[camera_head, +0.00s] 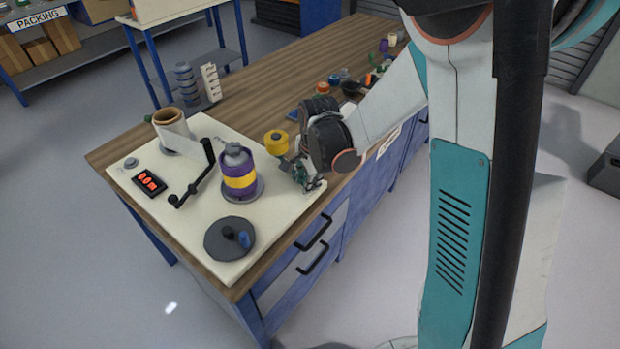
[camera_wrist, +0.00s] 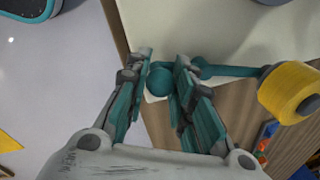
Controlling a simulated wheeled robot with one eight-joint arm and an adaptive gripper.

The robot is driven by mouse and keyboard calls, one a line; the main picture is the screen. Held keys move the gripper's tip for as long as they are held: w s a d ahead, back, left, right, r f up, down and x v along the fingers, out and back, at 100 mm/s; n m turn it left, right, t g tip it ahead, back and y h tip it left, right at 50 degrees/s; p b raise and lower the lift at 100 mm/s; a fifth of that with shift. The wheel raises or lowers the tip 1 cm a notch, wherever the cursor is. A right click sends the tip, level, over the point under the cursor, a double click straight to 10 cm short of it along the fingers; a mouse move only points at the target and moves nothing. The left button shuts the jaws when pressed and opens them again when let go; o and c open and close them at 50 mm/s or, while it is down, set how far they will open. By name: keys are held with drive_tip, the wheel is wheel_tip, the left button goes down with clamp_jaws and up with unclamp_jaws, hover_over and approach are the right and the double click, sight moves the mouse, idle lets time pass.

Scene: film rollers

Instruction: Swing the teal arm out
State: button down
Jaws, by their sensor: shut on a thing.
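The teal arm (camera_wrist: 232,71) shows in the wrist view as a thin rod with a round teal knob (camera_wrist: 160,82) at its left end. A yellow roller (camera_wrist: 290,92) is at its right end. The roller also shows in the head view (camera_head: 277,143), at the right side of the cream board (camera_head: 207,232). My gripper (camera_wrist: 164,62) is shut on the knob, with a finger on each side of it. In the head view, my gripper (camera_head: 306,177) is at the board's right edge and hides most of the teal arm.
Small coloured items lie on the wooden bench (camera_head: 290,75) behind my gripper.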

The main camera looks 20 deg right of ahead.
drive_tip(key=shift+a, duration=0.1)
idle(0.3)
drive_tip(key=c, duration=1.3)
unclamp_jaws()
drive_tip(key=shift+c, duration=0.2)
wheel_tip(320, 180, up, 12)
drive_tip(key=s, duration=0.2)
drive_tip(key=shift+s+d, duration=0.15)
drive_tip(key=shift+d, duration=0.1)
drive_tip(key=s+d+r+n+t, duration=0.1)
drive_tip(key=s+r+n+t, duration=0.1)
drive_tip(key=s+n, duration=0.5)
drive_tip(key=s+d+r+n+t, duration=0.1)
drive_tip(key=s+r+n+t, duration=0.2)
drive_tip(key=s+r+n, duration=0.2)
drive_tip(key=shift+s+d+r+n, duration=0.25)
drive_tip(key=shift+s+n, duration=1.55)
drive_tip(key=shift+s, duration=1.55)
